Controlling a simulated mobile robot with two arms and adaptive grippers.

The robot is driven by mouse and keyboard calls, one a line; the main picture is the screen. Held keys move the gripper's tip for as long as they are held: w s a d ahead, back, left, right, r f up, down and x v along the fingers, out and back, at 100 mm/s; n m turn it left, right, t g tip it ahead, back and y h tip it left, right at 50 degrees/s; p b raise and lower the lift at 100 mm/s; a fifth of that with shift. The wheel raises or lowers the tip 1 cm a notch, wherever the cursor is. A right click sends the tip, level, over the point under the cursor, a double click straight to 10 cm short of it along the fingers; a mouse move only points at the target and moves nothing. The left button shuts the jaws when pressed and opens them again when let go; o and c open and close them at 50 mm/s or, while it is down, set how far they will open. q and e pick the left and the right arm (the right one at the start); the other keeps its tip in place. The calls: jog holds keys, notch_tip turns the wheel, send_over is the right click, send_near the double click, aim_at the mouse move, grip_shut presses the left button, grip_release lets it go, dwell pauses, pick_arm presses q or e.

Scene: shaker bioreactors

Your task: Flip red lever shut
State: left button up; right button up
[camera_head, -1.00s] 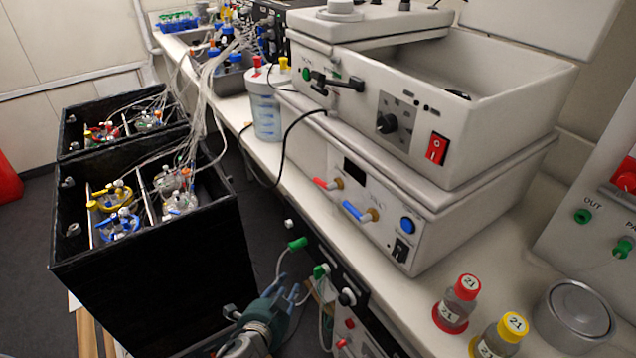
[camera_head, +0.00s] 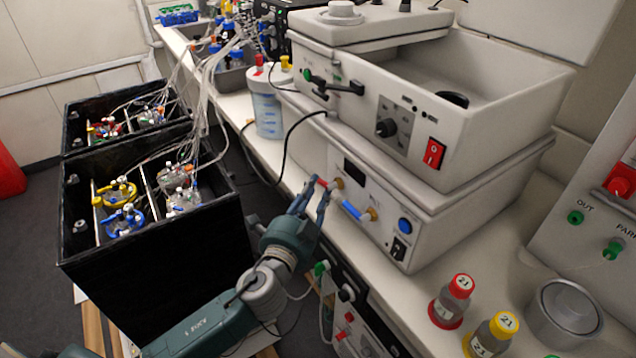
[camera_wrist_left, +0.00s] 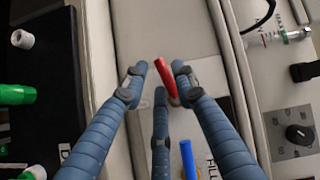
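The red lever (camera_head: 320,182) sticks out from the front of the lower white box on the bench. In the left wrist view the red lever (camera_wrist_left: 165,80) lies between my fingertips, with small gaps visible beside it. My left gripper (camera_head: 312,188) is open at the lever, and its blue fingers hide part of it in the head view. Its spread fingers also fill the middle of the left wrist view (camera_wrist_left: 160,78). I cannot tell whether any finger touches the lever. My right gripper is not in view.
A blue lever (camera_head: 353,210) sits just right of the red one, close to my fingers. The lower white box (camera_head: 440,215) carries another device with a red switch (camera_head: 433,153). A black crate (camera_head: 160,270) of vessels stands left. Bottles (camera_head: 452,300) stand on the bench at right.

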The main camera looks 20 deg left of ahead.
pick_arm(q)
jog(key=shift+w, duration=1.05)
grip_shut()
jog(key=m+t+b, duration=0.1)
jog(key=b, duration=0.4)
jog(key=shift+a+f+m+b, duration=0.1)
jog(key=shift+m+b, duration=0.3)
jog(key=shift+r+m+t+b, duration=0.35)
jog(key=shift+m+t+b, duration=0.05)
jog(key=shift+b, duration=0.05)
jog(key=shift+r, duration=0.15)
